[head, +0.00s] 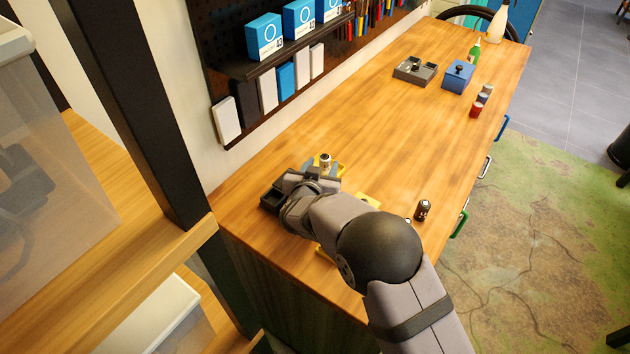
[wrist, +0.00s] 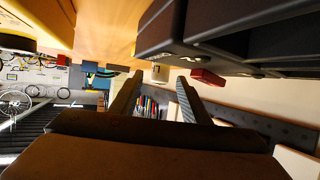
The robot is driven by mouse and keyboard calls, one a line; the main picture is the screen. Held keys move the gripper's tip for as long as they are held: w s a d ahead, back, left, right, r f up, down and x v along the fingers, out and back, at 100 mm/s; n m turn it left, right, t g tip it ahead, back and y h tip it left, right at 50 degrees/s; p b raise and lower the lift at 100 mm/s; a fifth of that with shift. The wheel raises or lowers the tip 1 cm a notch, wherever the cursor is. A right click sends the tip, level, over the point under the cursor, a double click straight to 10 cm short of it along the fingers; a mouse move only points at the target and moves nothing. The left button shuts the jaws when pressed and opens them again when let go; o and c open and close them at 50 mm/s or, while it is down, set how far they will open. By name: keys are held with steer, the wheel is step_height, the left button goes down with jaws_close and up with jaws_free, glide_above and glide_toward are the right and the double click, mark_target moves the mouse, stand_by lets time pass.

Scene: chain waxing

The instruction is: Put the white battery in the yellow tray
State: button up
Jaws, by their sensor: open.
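A small white cylinder with a dark band, apparently the white battery (head: 325,158), shows upright just past my gripper (head: 322,174) in the head view. In the wrist view, a small whitish piece (wrist: 160,73) shows between and beyond the open, empty fingers (wrist: 160,76). I cannot tell how near they are to it. Yellow parts show beside my gripper (head: 341,169) and right of my forearm (head: 369,200). A yellow edge (wrist: 16,36) is at the wrist view's upper left. My arm hides much of the yellow, so I cannot tell which part is the tray.
A dark compartment tray (head: 271,201) stands left of my gripper, and its walls are close in the wrist view (wrist: 168,30). A dark battery (head: 423,209) stands right of my arm. A grey tray (head: 415,70) and blue box (head: 458,76) are at the far end. The bench middle is clear.

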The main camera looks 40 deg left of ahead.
steer(key=b+v, duration=0.2)
steer(key=v, duration=0.7)
steer(key=shift+s+d+r, duration=0.1)
steer(key=shift+s+r, duration=0.1)
steer(key=shift+s, duration=0.15)
